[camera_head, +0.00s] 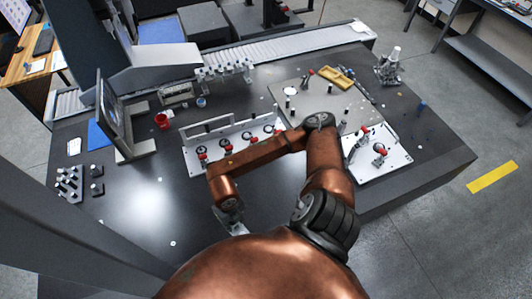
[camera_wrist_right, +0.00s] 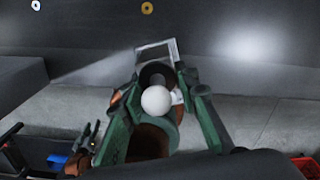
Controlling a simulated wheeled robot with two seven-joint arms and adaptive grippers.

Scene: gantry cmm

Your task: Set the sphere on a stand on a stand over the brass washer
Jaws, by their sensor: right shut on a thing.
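My right gripper (camera_head: 235,229) is over the front part of the dark table in the head view, below the white fixture plate. In the right wrist view its green fingers (camera_wrist_right: 162,88) are shut on the sphere on a stand. The white sphere (camera_wrist_right: 156,99) shows between the fingers, and its stand is mostly hidden. The brass washer (camera_wrist_right: 147,8) lies flat on the dark surface at the top of the wrist view, apart from the gripper. I cannot pick it out surely in the head view. My left gripper is not in view.
A paler washer (camera_wrist_right: 35,5) lies left of the brass one. A white fixture plate (camera_head: 190,163) with red clamps and a second plate (camera_head: 392,167) stand on the table. A monitor (camera_head: 120,110) and small black blocks (camera_head: 96,188) are at left. The table's front left is mostly clear.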

